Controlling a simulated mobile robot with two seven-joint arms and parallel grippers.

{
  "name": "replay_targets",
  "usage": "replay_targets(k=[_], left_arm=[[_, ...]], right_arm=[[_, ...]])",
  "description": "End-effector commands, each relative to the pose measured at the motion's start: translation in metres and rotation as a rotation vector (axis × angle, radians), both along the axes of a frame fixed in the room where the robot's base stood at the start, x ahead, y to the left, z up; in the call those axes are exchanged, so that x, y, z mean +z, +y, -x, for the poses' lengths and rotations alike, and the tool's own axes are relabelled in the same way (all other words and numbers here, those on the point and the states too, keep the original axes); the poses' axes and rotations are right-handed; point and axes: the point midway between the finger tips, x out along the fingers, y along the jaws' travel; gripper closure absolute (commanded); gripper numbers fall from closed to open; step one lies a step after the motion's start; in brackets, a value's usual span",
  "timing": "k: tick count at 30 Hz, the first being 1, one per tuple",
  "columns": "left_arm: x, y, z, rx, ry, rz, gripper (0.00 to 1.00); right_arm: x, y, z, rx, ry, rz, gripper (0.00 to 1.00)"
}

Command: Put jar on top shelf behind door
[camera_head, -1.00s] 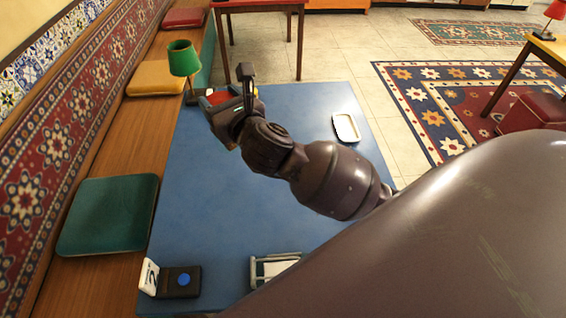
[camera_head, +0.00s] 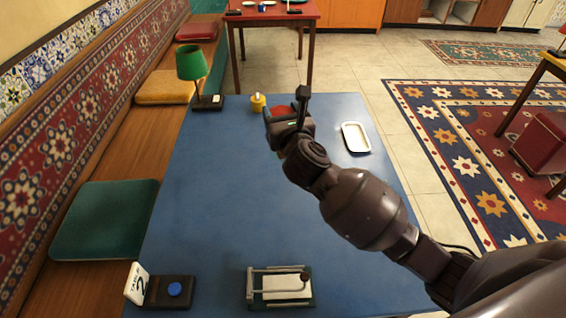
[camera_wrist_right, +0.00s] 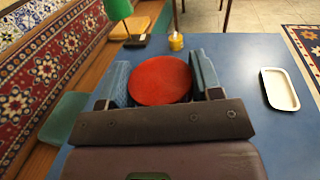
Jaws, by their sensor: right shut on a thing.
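A jar with a round red lid (camera_wrist_right: 160,80) is between the fingers of my right gripper (camera_head: 285,108). In the right wrist view the two blue-grey finger pads press on its sides, and only the lid shows clearly. In the head view the jar is mostly hidden behind the gripper, with a bit of red showing. The gripper holds it over the far part of the blue table (camera_head: 235,190); I cannot tell its height above the top. My left gripper is not in view. No shelf behind a door can be made out.
A green lamp (camera_head: 192,63), a small yellow pot (camera_head: 258,103) and a white tray (camera_head: 356,137) stand at the table's far part. A number stand (camera_head: 165,291) and a metal-framed holder (camera_head: 280,287) are near. A red table (camera_head: 270,17) stands beyond.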

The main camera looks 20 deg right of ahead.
Motion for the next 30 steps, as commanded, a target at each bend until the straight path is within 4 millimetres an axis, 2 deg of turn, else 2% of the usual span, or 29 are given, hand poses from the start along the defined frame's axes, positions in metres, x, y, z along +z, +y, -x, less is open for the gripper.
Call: replay_targets(k=[1, 9, 12, 22, 30], left_arm=[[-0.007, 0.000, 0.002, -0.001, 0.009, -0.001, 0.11], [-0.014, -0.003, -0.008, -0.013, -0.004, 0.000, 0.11], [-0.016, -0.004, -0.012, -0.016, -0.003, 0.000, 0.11], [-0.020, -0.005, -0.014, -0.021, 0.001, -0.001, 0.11], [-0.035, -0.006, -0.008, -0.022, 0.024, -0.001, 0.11]], right_arm=[[-0.018, 0.000, 0.000, 0.001, 0.006, 0.001, 0.93], [-0.077, 0.000, 0.000, 0.002, 0.007, 0.002, 0.93], [-0.093, 0.000, 0.000, 0.001, 0.006, 0.001, 0.93], [-0.112, 0.000, 0.000, 0.001, 0.000, 0.001, 0.93], [-0.149, 0.000, 0.000, 0.001, 0.004, 0.001, 0.93]])
